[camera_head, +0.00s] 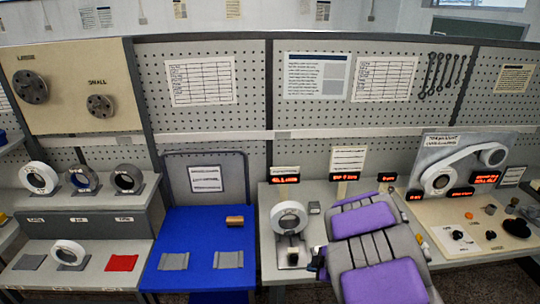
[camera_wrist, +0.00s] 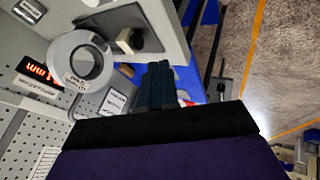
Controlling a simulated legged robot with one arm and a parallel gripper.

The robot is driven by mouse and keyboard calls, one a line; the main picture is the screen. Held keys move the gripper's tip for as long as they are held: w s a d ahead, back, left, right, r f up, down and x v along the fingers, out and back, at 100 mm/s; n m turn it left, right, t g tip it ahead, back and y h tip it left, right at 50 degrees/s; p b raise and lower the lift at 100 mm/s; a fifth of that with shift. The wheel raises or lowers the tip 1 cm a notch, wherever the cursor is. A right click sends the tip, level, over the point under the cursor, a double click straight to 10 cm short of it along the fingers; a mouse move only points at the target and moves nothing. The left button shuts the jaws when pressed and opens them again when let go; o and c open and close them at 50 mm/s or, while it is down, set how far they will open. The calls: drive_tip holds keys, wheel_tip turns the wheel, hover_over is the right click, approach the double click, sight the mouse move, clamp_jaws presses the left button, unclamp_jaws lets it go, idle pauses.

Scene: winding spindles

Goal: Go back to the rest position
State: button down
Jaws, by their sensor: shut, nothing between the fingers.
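My gripper (camera_wrist: 156,74) shows in the wrist view as two dark fingers close together, shut and empty. In the head view my purple and grey arm reaches over the right-hand bench, and a dark part of the gripper (camera_head: 318,262) shows at its left edge; the rest is hidden by the arm. A white ring-shaped spool (camera_head: 289,217) stands upright on this bench, left of the arm. It also shows in the wrist view (camera_wrist: 60,61), apart from the fingers. A small knobbed block (camera_wrist: 130,41) sits beside it.
A blue table (camera_head: 200,268) with a copper-coloured cylinder (camera_head: 235,221) and grey pads is left of the bench. Several spools stand on the grey shelf (camera_head: 60,224) at far left. A belt-and-pulley unit (camera_head: 463,166) and small parts are right of my arm. Pegboard panels close the back.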

drive_tip(key=w+d+r+m+t+h, duration=0.2)
drive_tip(key=d+r+m+h, duration=0.3)
drive_tip(key=d+r, duration=0.4)
drive_tip(key=s+d+r+m+g+h, duration=0.1)
drive_tip(key=s+d+r+m+h, duration=0.3)
drive_tip(key=s+r, duration=0.4)
drive_tip(key=s+a+m+g+y, duration=0.1)
drive_tip(key=s+a, duration=0.4)
drive_tip(key=s, duration=0.5)
drive_tip(key=s+a+r+m+g+y, duration=0.1)
drive_tip(key=s+a+g, duration=0.4)
drive_tip(key=s, duration=0.6)
drive_tip(key=s+a+m+g+y, duration=0.2)
drive_tip(key=s+a+m, duration=0.3)
drive_tip(key=s, duration=0.5)
drive_tip(key=shift+s+a+r+g+y, duration=0.3)
drive_tip(key=shift+a+r+g+y, duration=0.1)
drive_tip(key=shift+a, duration=0.5)
drive_tip(key=shift+d+f, duration=0.1)
